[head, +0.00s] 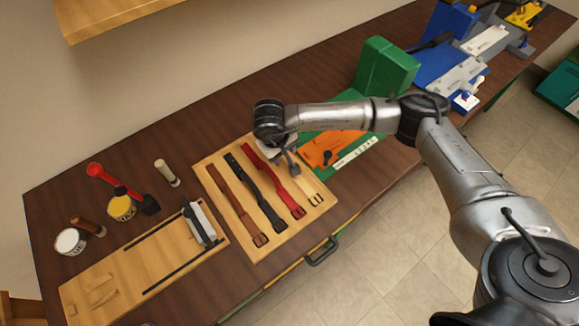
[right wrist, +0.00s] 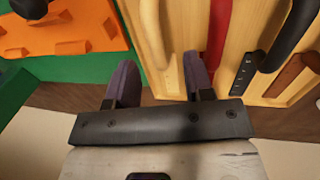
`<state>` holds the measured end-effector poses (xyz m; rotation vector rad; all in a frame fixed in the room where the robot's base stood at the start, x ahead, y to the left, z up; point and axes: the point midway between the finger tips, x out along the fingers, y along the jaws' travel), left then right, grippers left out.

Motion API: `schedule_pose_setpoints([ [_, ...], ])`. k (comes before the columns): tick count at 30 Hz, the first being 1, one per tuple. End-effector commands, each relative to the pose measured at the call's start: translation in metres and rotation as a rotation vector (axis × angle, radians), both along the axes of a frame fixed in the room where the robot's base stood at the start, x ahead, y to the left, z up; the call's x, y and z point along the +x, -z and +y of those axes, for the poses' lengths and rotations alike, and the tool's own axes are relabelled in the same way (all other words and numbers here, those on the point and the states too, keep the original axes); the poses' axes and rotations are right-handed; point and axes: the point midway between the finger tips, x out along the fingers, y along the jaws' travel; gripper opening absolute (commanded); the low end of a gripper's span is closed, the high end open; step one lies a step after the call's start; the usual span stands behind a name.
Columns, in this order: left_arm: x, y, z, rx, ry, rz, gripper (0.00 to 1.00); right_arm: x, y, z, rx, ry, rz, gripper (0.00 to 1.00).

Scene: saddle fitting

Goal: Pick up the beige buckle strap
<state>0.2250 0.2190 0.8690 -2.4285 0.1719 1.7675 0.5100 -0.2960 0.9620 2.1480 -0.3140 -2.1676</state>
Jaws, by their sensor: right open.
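The beige buckle strap (head: 307,186) lies at the right end of the wooden strap board (head: 222,178), beside the red strap (head: 284,190). Its colour is close to the board's, and its upper part is hidden by my right gripper (head: 291,166). In the right wrist view the beige strap (right wrist: 152,32) runs up from between the two fingers. My right gripper (right wrist: 160,82) is open over this strap's end, with a finger to each side. I cannot tell whether it touches the strap. My left gripper is not in view.
A black strap (head: 256,192) and a brown strap (head: 240,210) lie left of the red one. A green fixture with an orange plate (head: 331,147) is close on the right.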

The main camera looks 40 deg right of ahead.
Motion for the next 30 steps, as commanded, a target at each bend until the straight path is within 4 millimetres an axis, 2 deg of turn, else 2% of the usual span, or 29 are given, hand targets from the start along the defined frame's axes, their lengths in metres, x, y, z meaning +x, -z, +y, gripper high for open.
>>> schedule_pose_setpoints([
  [4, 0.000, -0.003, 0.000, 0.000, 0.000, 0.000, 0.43, -0.001, 0.009, -0.003, 0.000, 0.002, 0.004, 0.48],
  [13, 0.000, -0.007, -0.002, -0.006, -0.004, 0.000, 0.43, -0.003, 0.044, -0.013, 0.001, 0.001, 0.002, 0.48],
  [24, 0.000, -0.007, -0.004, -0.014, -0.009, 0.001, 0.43, -0.003, 0.051, -0.014, 0.001, 0.000, 0.000, 0.48],
  [30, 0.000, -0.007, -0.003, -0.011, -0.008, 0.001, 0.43, -0.003, 0.051, -0.014, 0.001, 0.000, 0.000, 0.29],
])
